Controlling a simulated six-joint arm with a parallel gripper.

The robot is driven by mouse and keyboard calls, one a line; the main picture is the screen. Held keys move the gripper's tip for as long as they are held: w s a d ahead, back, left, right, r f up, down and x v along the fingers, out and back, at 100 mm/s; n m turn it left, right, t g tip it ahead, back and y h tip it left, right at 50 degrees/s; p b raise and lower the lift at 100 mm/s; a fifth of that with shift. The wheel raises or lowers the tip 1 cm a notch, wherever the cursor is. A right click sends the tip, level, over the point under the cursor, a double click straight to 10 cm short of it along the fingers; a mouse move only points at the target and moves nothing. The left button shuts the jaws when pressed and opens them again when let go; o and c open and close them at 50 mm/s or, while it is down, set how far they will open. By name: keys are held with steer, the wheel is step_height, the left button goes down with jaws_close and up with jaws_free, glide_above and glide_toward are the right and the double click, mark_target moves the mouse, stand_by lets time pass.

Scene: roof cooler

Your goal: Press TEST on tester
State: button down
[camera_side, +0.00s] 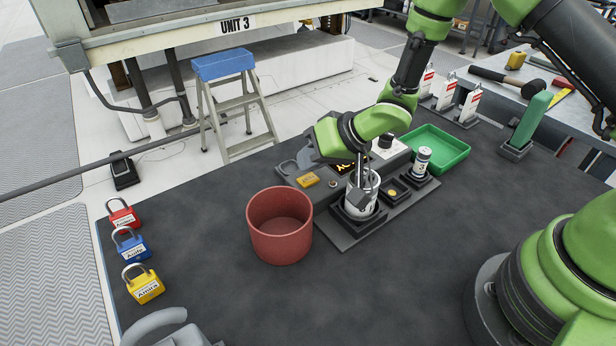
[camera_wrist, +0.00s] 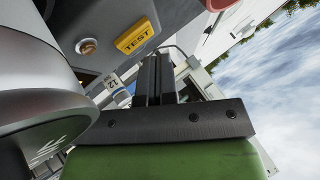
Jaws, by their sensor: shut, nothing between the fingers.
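The tester (camera_side: 337,165) is a grey box with a lit amber display, partly hidden by my arm in the side view. Its yellow TEST button (camera_side: 308,180) is on the left of its face and shows clearly in the wrist view (camera_wrist: 137,36). My gripper (camera_side: 361,186) is shut and empty, pointing down beside the white cylinder (camera_side: 366,203) in front of the tester. In the wrist view its fingers (camera_wrist: 154,58) end just below and right of the TEST button, apart from it in the picture. I cannot tell whether the fingers touch the cylinder.
A red bin (camera_side: 280,225) stands left of the cylinder's black holder. A smaller white cylinder (camera_side: 422,162) stands to its right, before a green tray (camera_side: 440,150). Red, blue and yellow padlocks (camera_side: 143,284) lie at the left. The dark mat's front middle is clear.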

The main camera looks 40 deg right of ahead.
mark_target(310, 177)
steer(key=shift+f, duration=0.4)
steer(key=shift+f, duration=0.4)
stand_by(0.7)
steer(key=shift+r, duration=0.8)
steer(key=shift+r, duration=0.1)
steer(key=shift+r, duration=2.45)
